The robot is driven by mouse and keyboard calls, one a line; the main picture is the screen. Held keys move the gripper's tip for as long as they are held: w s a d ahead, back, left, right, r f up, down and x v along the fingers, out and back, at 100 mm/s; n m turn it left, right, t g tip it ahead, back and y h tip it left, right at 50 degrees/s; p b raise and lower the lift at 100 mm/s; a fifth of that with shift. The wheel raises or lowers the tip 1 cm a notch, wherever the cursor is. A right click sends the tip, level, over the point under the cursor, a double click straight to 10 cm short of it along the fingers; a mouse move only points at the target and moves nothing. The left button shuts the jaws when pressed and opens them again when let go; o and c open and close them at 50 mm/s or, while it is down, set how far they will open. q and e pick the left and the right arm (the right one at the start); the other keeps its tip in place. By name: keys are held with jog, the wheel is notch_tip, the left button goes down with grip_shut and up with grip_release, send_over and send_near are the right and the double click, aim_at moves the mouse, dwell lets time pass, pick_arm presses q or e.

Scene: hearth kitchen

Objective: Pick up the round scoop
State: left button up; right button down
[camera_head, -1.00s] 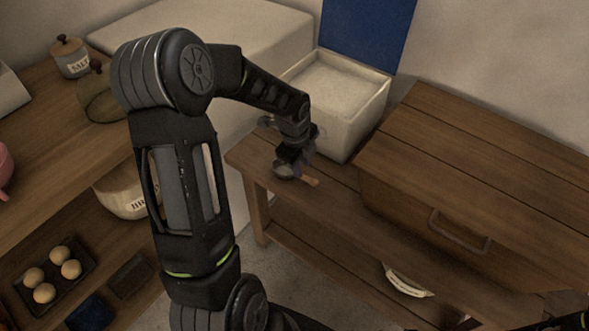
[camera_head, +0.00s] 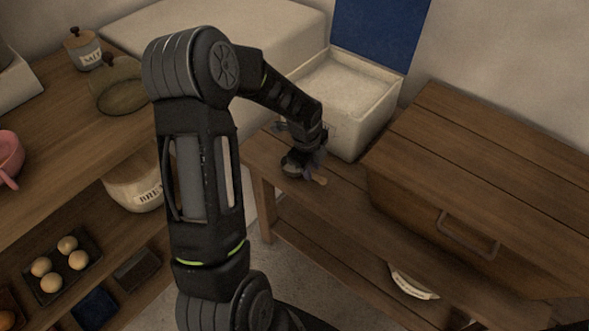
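The round scoop lies on the wooden bench (camera_head: 349,207) in front of the white bin. Its short wooden handle (camera_head: 320,180) points to the lower right, and its dark round bowl is mostly hidden by my gripper. My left gripper (camera_head: 303,168) points down right over the scoop, at or very near it. The fingers are small, dark and partly covered by the wrist, so I cannot tell whether they are open or touch the scoop. My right gripper does not show.
The white bin (camera_head: 375,125) stands close behind my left gripper. A wooden chest with a handle (camera_head: 468,236) stands to the right on the bench. The left counter holds a salt jar (camera_head: 84,50) and a glass dome (camera_head: 119,90). The bench front is clear.

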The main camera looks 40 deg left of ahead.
aim_at(313, 174)
pick_arm(q)
jog(key=f, duration=0.2)
jog(key=w+f, duration=0.1)
jog(key=f, duration=0.1)
jog(key=shift+f, duration=0.3)
jog(key=shift+c, duration=0.4)
grip_shut()
